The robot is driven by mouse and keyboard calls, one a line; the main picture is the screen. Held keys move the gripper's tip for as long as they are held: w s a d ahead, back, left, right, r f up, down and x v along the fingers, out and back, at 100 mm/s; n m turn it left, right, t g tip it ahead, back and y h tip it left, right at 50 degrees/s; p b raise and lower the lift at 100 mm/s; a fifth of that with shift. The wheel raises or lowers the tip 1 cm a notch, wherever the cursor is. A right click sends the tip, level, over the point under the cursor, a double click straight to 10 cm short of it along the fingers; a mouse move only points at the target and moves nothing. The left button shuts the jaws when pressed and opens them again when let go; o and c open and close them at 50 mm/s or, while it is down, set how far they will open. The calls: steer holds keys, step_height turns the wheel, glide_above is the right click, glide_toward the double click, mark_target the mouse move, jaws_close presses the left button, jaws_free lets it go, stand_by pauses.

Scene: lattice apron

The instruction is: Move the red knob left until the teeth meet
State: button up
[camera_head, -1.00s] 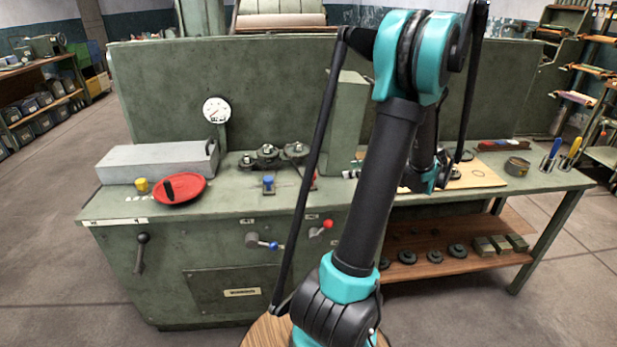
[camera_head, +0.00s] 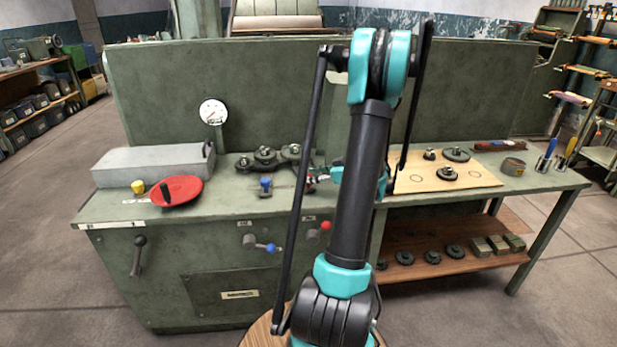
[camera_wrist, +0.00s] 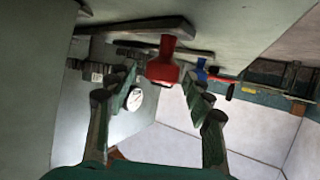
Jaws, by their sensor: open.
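In the wrist view the red knob (camera_wrist: 163,62) shows in the upper middle, wider at its free end. My gripper (camera_wrist: 159,84) is open, one finger on each side of it in the picture, with gaps to both. I cannot tell whether the fingertips reach the knob. In the head view only a bit of the red knob (camera_head: 310,180) shows beside my gripper (camera_head: 321,177), which my arm partly hides. A blue knob (camera_head: 265,184) stands left of it and also shows in the wrist view (camera_wrist: 201,70). Dark toothed gears (camera_head: 265,156) sit behind; their meshing is unclear.
A gauge (camera_head: 213,112) rises behind. A wooden board (camera_head: 415,184) with gears lies at right. Levers (camera_head: 262,243) stick out from the bench front.

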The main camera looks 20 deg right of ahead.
steer(key=shift+w+a+f, duration=0.2)
steer(key=shift+w+a, duration=0.2)
jaws_close()
